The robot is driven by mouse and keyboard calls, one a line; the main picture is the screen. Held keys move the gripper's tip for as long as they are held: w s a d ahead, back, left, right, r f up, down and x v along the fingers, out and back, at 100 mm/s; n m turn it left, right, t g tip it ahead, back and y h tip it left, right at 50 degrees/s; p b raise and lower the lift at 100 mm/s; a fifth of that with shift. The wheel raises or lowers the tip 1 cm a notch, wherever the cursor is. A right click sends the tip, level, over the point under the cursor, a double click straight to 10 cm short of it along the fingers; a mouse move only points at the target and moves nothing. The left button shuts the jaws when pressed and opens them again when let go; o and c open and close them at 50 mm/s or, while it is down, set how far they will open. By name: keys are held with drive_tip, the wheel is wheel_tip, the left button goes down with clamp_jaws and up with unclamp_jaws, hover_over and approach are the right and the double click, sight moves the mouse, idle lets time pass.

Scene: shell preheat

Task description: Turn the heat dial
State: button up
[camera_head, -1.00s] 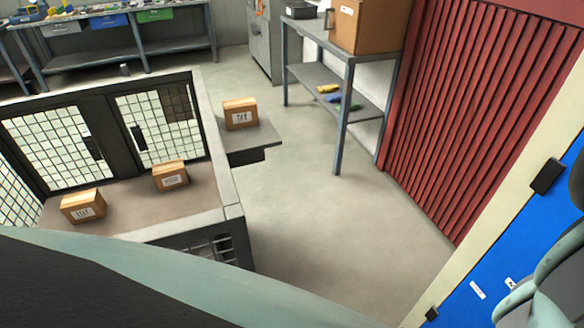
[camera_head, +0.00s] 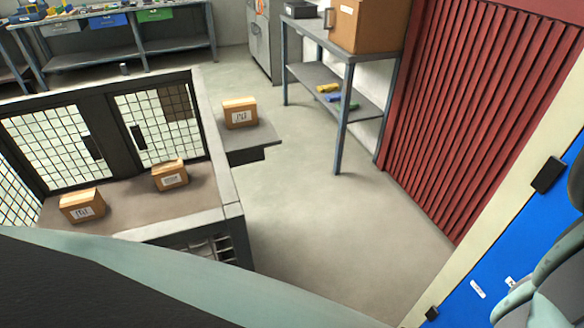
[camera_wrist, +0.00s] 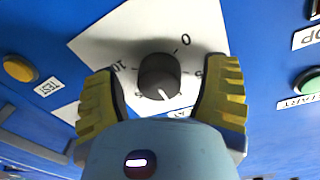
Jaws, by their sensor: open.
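The heat dial is a round dark knob (camera_wrist: 160,76) on a white scale plate (camera_wrist: 140,30) with printed numbers, in the wrist view. A light pointer mark shows at the lower edge of the knob. My gripper (camera_wrist: 165,92) is open, with one yellow-backed finger on each side of the knob. I see a narrow gap on each side; contact cannot be told. In the head view, the blue panel (camera_head: 500,275) shows at the lower right, but the dial is not visible there.
A yellow button (camera_wrist: 19,69) sits left of the dial; a green button (camera_wrist: 308,82) marked START sits right. In the head view, a caged bench with boxes (camera_head: 170,174) stands left, a shelf table (camera_head: 340,60) at the back, and a red shutter (camera_head: 470,110) right. Floor between is clear.

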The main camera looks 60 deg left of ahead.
drive_tip(key=v, duration=1.2)
idle(0.4)
